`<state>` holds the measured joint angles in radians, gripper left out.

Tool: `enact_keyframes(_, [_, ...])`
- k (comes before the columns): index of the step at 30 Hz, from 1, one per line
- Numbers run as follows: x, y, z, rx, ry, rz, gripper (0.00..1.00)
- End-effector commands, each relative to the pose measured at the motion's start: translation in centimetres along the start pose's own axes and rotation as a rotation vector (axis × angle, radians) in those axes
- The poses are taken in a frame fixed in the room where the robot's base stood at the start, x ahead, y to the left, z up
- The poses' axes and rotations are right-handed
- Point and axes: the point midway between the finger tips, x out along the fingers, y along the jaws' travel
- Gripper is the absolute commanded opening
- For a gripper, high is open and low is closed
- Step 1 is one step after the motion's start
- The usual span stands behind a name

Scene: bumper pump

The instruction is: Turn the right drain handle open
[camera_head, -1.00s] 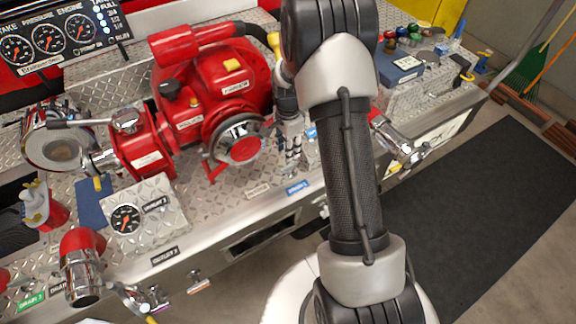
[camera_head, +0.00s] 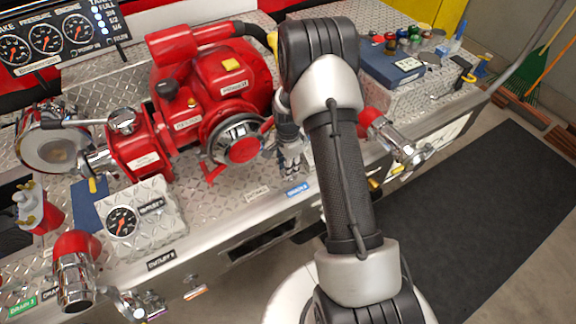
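My gripper (camera_head: 291,163) points down over the diamond-plate bumper deck, just right of the red pump (camera_head: 212,95). Its fingers are small and partly blurred into the plate, so I cannot tell how far apart they are. No object shows in them. A blue drain label (camera_head: 297,189) is on the bumper edge just below the gripper. A small brass-coloured fitting (camera_head: 375,186) shows under the edge, right of my arm. I cannot tell whether it is the right drain handle. My arm hides part of the edge between them.
A red and chrome outlet (camera_head: 395,138) stands right of my arm. Another outlet (camera_head: 75,272) is at lower left, by a green drain label (camera_head: 22,306). An orange-tagged handle (camera_head: 195,288) hangs below the edge. A dark mat (camera_head: 480,215) covers open floor at right.

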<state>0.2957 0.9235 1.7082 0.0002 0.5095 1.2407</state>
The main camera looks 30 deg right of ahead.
Motion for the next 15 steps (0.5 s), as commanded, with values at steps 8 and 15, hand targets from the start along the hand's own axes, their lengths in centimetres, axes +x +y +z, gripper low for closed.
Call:
enact_keyframes(8, [-0.01, 0.01, 0.00, 0.000, 0.000, 0.000, 0.03])
enact_keyframes(15, [-0.01, 0.01, 0.00, 0.000, 0.000, 0.000, 0.00])
